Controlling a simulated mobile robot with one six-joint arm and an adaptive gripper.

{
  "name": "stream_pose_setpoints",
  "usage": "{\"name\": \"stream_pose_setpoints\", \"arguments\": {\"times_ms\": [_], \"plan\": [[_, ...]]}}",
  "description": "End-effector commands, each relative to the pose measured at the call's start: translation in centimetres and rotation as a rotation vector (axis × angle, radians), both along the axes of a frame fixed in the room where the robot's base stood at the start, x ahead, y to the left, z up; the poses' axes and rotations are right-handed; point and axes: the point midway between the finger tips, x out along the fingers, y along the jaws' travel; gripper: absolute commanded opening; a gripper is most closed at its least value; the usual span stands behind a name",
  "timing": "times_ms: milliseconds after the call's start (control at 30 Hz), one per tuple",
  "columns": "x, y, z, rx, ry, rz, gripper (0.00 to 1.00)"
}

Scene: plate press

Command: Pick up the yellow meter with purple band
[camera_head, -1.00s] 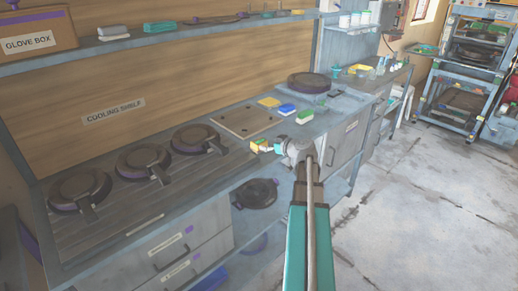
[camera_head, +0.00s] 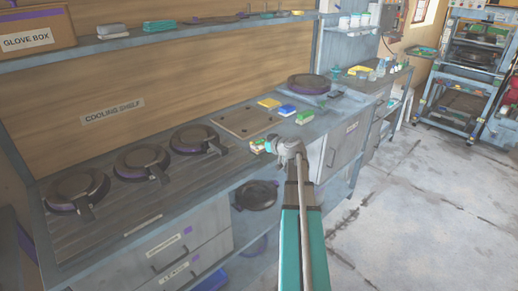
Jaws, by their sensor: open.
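My gripper (camera_head: 273,147) is open at the front edge of the workbench, at the end of my arm, which reaches up from the bottom of the picture. Just left of its fingertips is a small yellow and green item (camera_head: 257,147) on the bench edge. Whether the fingers touch it cannot be told. A flat yellow block (camera_head: 269,102) lies further back on the bench, beyond the gripper. No purple band can be made out on either yellow thing, so I cannot tell which is the meter.
A blue block (camera_head: 287,110) and a green and white block (camera_head: 305,117) lie behind the gripper. A brown board (camera_head: 235,122) is left of them. Several dark round pans (camera_head: 142,160) sit on the left bench (camera_head: 115,225). The floor (camera_head: 410,210) at right is clear.

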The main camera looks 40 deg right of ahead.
Motion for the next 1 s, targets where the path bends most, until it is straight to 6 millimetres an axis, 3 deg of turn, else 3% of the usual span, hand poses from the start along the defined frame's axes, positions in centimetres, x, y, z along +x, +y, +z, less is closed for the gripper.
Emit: {"name": "stream_pose_setpoints", "arguments": {"times_ms": [133,700,1000], "plan": [[0.88,0.07,-0.29,-0.001,0.000,0.000,1.00],[0.86,0.10,-0.25,-0.001,0.000,0.000,0.98],[0.86,0.09,-0.26,-0.001,0.000,0.000,0.42]]}}
